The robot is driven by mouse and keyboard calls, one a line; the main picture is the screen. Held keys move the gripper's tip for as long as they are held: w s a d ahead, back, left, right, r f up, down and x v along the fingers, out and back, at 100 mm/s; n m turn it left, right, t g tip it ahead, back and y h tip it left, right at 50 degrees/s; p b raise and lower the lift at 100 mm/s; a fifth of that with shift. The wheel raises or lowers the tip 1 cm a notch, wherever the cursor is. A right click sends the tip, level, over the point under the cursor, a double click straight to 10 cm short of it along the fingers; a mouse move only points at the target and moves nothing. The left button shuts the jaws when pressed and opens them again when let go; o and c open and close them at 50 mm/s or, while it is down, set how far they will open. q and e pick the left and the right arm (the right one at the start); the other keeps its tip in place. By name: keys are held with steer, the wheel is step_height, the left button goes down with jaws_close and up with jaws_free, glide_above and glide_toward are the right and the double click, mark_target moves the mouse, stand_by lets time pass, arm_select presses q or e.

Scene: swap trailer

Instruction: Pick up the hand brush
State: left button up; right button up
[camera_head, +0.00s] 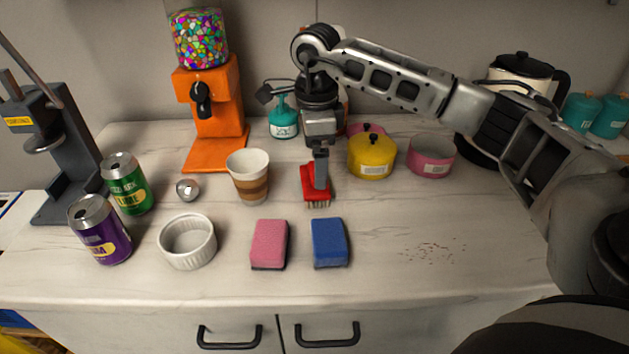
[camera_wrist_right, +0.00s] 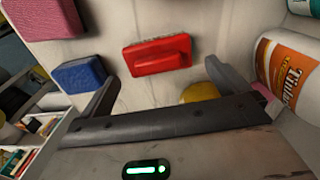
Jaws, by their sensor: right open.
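The hand brush (camera_head: 309,188) is red with pale bristles and lies on the counter near the middle. It also shows in the right wrist view as a red block (camera_wrist_right: 157,57) with a raised handle. My right gripper (camera_head: 320,182) points down over the brush and hides part of it in the head view. In the right wrist view my right gripper (camera_wrist_right: 163,75) has its two fingers wide apart with nothing between them. The brush lies beyond the fingertips, roughly between them. My left gripper is not in view.
A pink sponge (camera_head: 269,244) and a blue sponge (camera_head: 329,242) lie in front of the brush. A paper cup (camera_head: 248,176) stands left; a yellow pot (camera_head: 371,156) and pink pot (camera_head: 432,156) stand right. Crumbs (camera_head: 433,250) lie on otherwise clear counter at front right.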

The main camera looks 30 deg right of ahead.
steer(key=shift+a+f+p, duration=0.15)
steer(key=shift+f+p, duration=0.45)
steer(key=shift+f, duration=2.15)
steer(key=c, duration=0.8)
